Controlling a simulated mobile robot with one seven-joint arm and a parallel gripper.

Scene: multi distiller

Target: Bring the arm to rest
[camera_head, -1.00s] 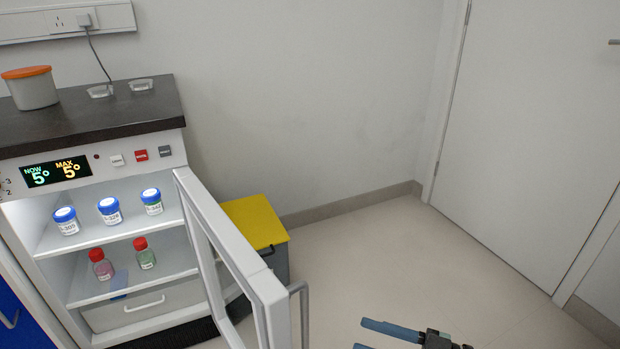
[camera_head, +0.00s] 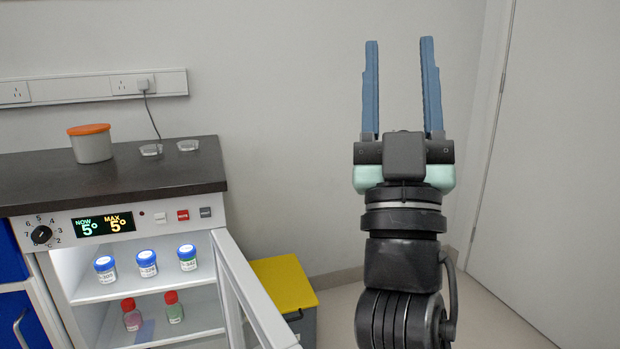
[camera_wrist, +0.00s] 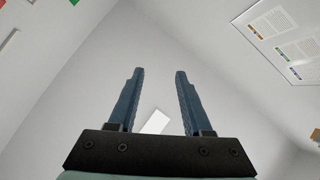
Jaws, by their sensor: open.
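My gripper (camera_head: 401,88) is open and empty, with its two blue fingers pointing straight up in the head view. It is raised on my arm in front of the bare wall, right of the fridge. In the wrist view my gripper (camera_wrist: 158,100) also shows open, with nothing between the fingers but the room's upper walls and a white patch behind.
The small fridge (camera_head: 190,217) stands at the left with its door (camera_head: 245,290) open, holding several capped bottles. A yellow-lidded bin (camera_head: 283,283) stands behind the door. An orange-lidded tub (camera_head: 91,146) is on the dark counter. A door (camera_head: 560,180) is at the right.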

